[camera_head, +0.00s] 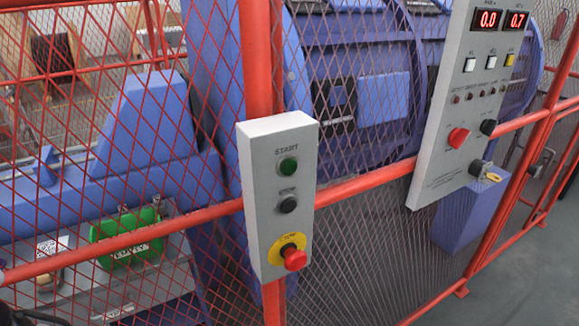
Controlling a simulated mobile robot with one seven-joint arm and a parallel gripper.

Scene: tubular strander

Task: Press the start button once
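The start button (288,166) is a round dark green button near the top of a light grey control box (265,215). The word START is printed above it. The box is fixed on an orange-red fence post in the middle of the picture, and the button's face is uncovered. Below it is a dark stop button (288,204), then a red mushroom emergency button (295,258) on a yellow ring. My gripper is not in view.
A red mesh fence (120,245) stands before the blue machine (370,80). A larger grey panel (465,110) at the right has red displays, several buttons and a key switch. Grey floor (525,270) is clear at the lower right.

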